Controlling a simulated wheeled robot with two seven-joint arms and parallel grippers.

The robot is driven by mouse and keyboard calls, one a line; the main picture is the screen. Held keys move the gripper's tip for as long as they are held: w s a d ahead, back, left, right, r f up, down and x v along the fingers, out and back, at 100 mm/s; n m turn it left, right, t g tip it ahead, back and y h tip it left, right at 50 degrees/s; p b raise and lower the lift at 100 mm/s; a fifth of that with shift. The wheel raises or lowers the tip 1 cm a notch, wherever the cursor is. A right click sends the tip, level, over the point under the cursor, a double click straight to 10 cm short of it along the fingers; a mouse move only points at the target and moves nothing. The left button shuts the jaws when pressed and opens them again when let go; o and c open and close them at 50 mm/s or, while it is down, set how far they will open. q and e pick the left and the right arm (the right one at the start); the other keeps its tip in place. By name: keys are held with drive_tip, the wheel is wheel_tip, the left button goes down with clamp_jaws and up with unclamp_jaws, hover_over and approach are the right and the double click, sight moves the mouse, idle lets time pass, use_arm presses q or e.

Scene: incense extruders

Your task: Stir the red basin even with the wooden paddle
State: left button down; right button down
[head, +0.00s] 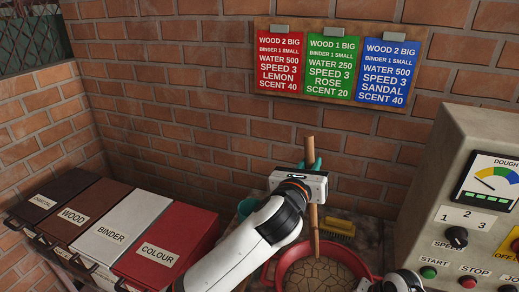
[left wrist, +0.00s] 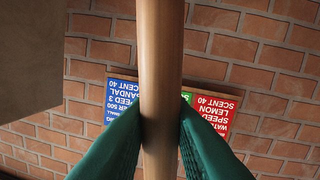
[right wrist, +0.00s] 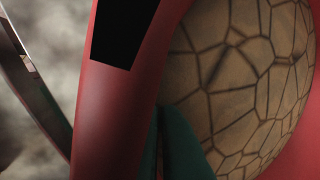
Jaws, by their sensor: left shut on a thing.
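The wooden paddle (head: 313,210) stands nearly upright, its lower end in the red basin (head: 284,251). My left gripper (head: 312,168) is shut on its shaft. In the left wrist view both green fingers press the shaft (left wrist: 160,70) from either side. The basin holds brown dough (head: 320,272) with a cracked, dark-lined surface. My right gripper (right wrist: 175,140) is at the basin. In the right wrist view one green finger shows between the red wall (right wrist: 110,110) and the dough (right wrist: 245,70). Its other finger is hidden, so I cannot tell whether it grips the rim.
A control panel (head: 440,185) with dial and buttons stands at the right. Lidded bins (head: 120,225) for charcoal, wood, binder and colour line the left. A yellow brush (head: 340,227) and a teal container (head: 247,207) lie behind. A recipe board (head: 339,28) hangs on the brick wall.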

use_arm(q)
drive_tip(key=s+d+f+m+g+h, duration=0.1)
drive_tip(key=s+d+h, duration=0.1)
drive_tip(key=d, duration=0.2)
drive_tip(key=shift+s+f, duration=0.15)
drive_tip(key=shift+f, duration=7.35)
